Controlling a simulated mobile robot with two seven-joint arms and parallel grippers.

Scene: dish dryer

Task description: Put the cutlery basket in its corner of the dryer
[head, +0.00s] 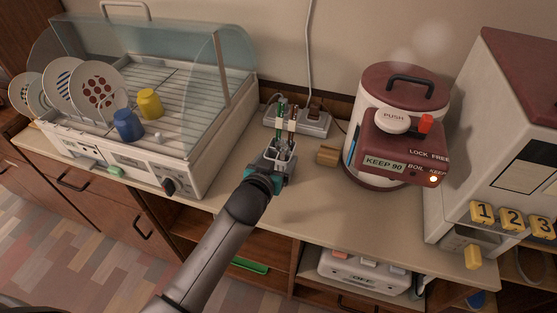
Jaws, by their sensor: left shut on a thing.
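The cutlery basket (280,152) is a small pale holder with green and other utensils standing in it. My left gripper (273,166) is shut on it, over the counter to the right of the dryer. The gripper partly hides the basket, and I cannot tell whether its base touches the counter. The dish dryer (194,176) stands on the left with its clear lid raised. Its wire rack holds several plates (98,88) at the left, and a blue cup (128,124) and a yellow cup (150,103). The rack's right side looks bare. My right gripper is out of view.
A power strip (312,124) with plugs and cords lies behind the basket. A numbered dispenser (515,130) stands far right. The front counter is clear.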

